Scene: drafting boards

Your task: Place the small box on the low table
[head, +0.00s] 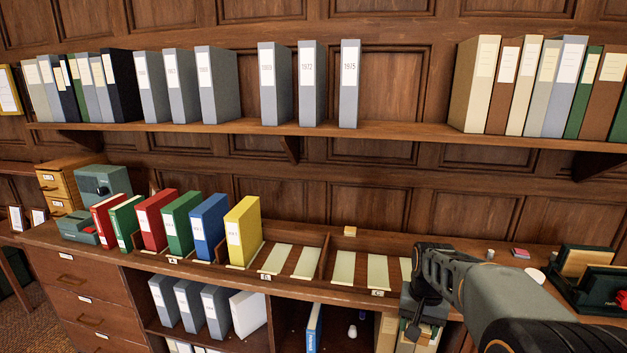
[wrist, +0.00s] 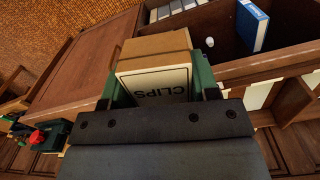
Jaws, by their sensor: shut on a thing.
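The small box (wrist: 155,82) is tan with a cream label reading CLIPS, seen upside down in the wrist view. My gripper (wrist: 160,88) is shut on it, with a green finger on each side. In the head view my gripper (head: 418,312) reaches in from the lower right, at the front edge of the counter. The box is hard to make out there behind the gripper and among cream and brown files. I cannot identify a low table in either view.
The counter (head: 470,247) carries coloured binders, slotted dividers and a green desk tray (head: 580,295) at right. A wall shelf (head: 225,127) of binders runs above. A blue binder (wrist: 250,25) stands in an open compartment below. Carpet (wrist: 40,30) shows in the wrist view.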

